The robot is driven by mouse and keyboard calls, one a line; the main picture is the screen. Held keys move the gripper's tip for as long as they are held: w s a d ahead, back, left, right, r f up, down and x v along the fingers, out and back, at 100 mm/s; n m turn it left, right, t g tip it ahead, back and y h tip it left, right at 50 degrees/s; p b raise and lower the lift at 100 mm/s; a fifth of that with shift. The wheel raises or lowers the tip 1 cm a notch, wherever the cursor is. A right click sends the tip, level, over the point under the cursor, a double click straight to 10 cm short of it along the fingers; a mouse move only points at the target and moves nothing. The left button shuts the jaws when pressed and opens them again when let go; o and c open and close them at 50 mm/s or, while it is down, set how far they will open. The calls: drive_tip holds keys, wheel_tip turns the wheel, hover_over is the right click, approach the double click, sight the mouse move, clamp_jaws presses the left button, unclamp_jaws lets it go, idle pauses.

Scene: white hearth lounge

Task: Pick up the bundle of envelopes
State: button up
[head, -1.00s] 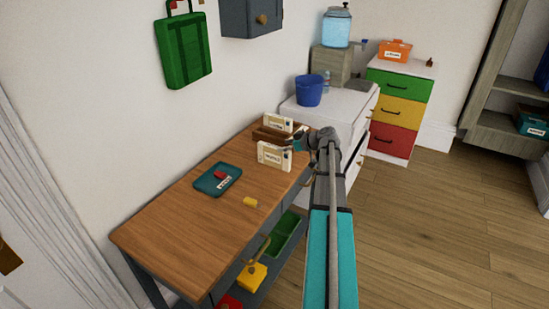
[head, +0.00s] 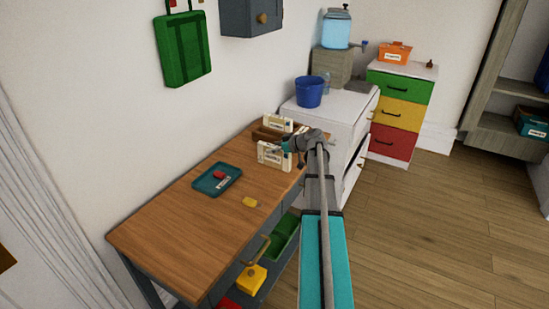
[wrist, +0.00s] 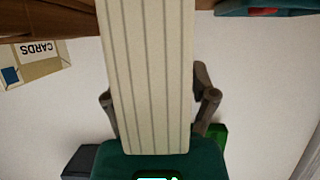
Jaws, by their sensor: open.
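In the wrist view a cream, striped bundle (wrist: 148,75) fills the middle, very close to the camera. My open gripper (wrist: 157,100) has one finger on each side of it. Small gaps seem to remain beside the fingers; contact cannot be told.
A box marked CARDS (wrist: 38,62) appears upside down beside the bundle. A similar cream block (head: 278,123) stands behind, by a brown wooden holder (head: 262,134).

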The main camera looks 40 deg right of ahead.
clamp_jaws()
idle(0.3)
drive_tip(key=shift+r, duration=0.15)
drive_tip(key=shift+r+p, duration=0.95)
drive_tip(key=shift+p, duration=0.15)
drive_tip(key=s+r+p, duration=1)
drive_tip(key=s, duration=0.4)
drive_tip(key=shift+a+r+p, duration=0.3)
drive_tip(key=shift+r+p, duration=0.1)
